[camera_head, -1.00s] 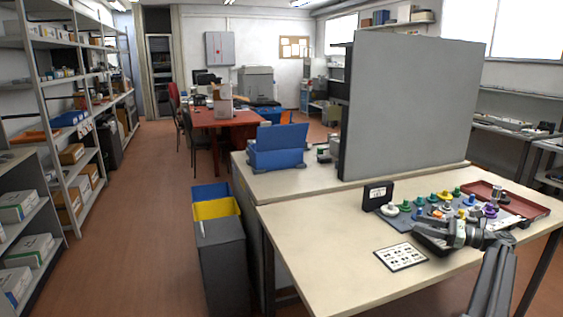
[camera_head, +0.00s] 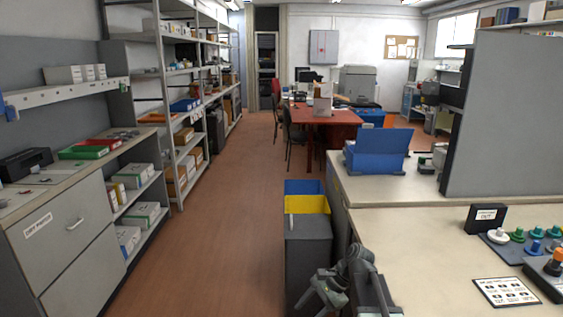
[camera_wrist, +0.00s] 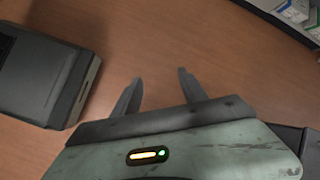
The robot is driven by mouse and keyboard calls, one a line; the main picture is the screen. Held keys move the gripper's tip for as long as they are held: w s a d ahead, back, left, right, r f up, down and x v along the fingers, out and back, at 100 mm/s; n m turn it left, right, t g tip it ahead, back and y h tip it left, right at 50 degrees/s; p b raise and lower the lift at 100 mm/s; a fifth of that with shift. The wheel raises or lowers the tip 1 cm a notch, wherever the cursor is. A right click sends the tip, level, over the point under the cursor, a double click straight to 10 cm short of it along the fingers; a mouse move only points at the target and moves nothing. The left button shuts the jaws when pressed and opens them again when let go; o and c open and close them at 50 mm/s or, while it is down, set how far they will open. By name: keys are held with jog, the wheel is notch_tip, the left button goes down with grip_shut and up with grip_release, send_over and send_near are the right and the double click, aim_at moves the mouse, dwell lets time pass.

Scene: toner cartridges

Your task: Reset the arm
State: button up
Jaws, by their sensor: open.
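My gripper (camera_head: 322,290) is at the bottom centre of the head view, in front of the grey bin and left of the pale table. In the wrist view my gripper (camera_wrist: 159,79) is open, with its two fingers apart and only brown floor (camera_wrist: 165,40) between them. Nothing is held. My arm (camera_head: 362,275) is folded low and close at the bottom of the picture.
A grey bin (camera_head: 308,252) stands behind my gripper, beside the pale table (camera_head: 420,265). On the table are a black sign (camera_head: 486,218), a printed card (camera_head: 506,292) and several coloured knobbed pieces (camera_head: 535,248). A shelf unit and cabinet (camera_head: 70,230) line the left. The aisle floor (camera_head: 215,230) is clear.

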jog(key=s+d+f+n+h, duration=0.4)
jog(key=s+d+n+h, duration=0.3)
jog(key=d+n, duration=0.25)
notch_tip(320, 180, up, 16)
jog(key=n+p, duration=0.1)
jog(key=p, duration=1.5)
jog(key=shift+a+r+t+p, duration=0.25)
jog(key=shift+a+t+p, duration=0.1)
jog(key=shift+a, duration=0.1)
jog(key=shift+n, duration=0.25)
jog(key=c, duration=0.3)
